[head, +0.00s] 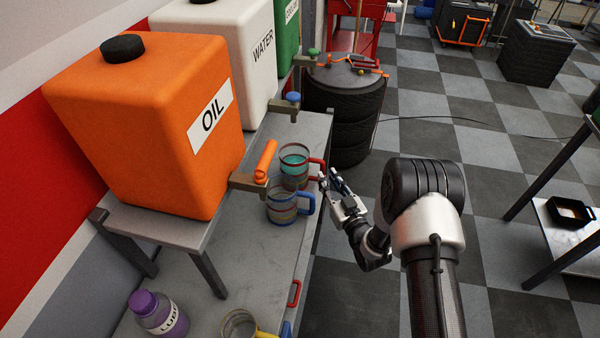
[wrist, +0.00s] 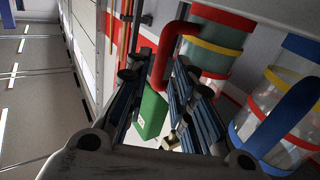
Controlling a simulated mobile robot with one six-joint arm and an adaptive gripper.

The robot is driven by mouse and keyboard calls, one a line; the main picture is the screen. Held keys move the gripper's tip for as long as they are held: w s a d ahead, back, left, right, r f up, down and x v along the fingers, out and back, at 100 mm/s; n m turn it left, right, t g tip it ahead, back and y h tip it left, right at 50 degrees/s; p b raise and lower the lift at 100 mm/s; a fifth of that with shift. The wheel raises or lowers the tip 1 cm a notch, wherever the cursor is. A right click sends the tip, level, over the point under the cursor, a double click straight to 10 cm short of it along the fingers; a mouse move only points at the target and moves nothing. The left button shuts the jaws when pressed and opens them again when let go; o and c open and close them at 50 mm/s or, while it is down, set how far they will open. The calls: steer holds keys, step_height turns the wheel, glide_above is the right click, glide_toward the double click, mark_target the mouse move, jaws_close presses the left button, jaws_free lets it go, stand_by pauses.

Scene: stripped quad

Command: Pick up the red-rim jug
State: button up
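The red-rim jug (head: 294,168) stands upright on the grey bench below the orange oil tank, with teal showing inside. Its red handle (head: 317,163) points right, toward my gripper (head: 329,179). In the wrist view the red-rim jug (wrist: 215,62) is at the top right, and its red handle (wrist: 168,52) shows between the fingertips of my gripper (wrist: 156,77). The fingers are apart on either side of the handle; I cannot tell whether either touches it. The jug's far side is hidden.
A blue-handled jug (head: 282,212) stands close in front of the red-rim jug, and shows large in the wrist view (wrist: 285,112). The oil tank's orange tap (head: 265,161) is close by on the left. A yellow-handled jug (head: 238,326) and purple-capped bottle (head: 158,314) are nearer.

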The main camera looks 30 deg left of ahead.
steer(key=x, duration=0.1)
steer(key=b+x, duration=0.1)
steer(key=x, duration=0.3)
steer(key=shift+f, duration=0.35)
steer(key=shift+c, duration=0.2)
jaws_close()
steer(key=shift+r, duration=0.1)
